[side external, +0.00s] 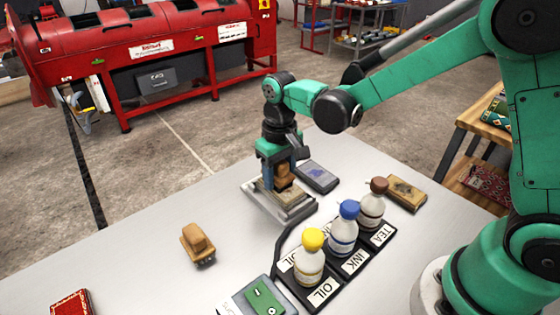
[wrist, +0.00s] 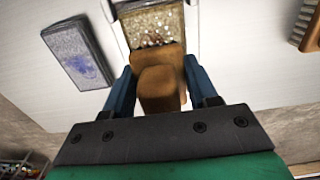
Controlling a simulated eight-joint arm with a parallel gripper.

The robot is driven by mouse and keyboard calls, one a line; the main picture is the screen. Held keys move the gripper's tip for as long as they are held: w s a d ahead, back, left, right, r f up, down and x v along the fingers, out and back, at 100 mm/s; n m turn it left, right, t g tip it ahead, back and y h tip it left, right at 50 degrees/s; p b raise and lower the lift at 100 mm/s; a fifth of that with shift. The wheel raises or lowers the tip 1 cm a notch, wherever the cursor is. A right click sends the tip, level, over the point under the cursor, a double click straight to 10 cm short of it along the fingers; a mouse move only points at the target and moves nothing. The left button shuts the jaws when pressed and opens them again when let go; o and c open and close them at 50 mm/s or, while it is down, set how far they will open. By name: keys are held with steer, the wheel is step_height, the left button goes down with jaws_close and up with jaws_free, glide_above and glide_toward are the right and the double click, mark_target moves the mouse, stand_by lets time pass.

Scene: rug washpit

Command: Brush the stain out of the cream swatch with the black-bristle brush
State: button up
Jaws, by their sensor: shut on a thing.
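My gripper (side external: 281,178) is shut on a wooden brush (wrist: 160,88), gripping its tan block handle between the blue fingers. The brush is low over a pale metal tray (side external: 296,214). In the wrist view, a tan, white-flecked patch (wrist: 155,24), apparently the cream swatch, lies in the tray just beyond the brush.
A second wooden brush (side external: 197,243) lies at left on the table. A grey swatch with a blue stain (side external: 318,177) and a tan stained swatch (side external: 406,193) lie nearby. Yellow-, blue- and brown-capped bottles (side external: 343,229) stand in a black rack. A red patterned piece (side external: 70,303) lies front left.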

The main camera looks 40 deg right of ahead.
mark_target(294, 196)
steer(key=shift+s, duration=1.95)
steer(key=shift+s+r, duration=0.2)
steer(key=shift+r, duration=0.55)
steer(key=shift+s+r, duration=0.15)
steer(key=shift+r, duration=3.15)
steer(key=shift+f, duration=0.15)
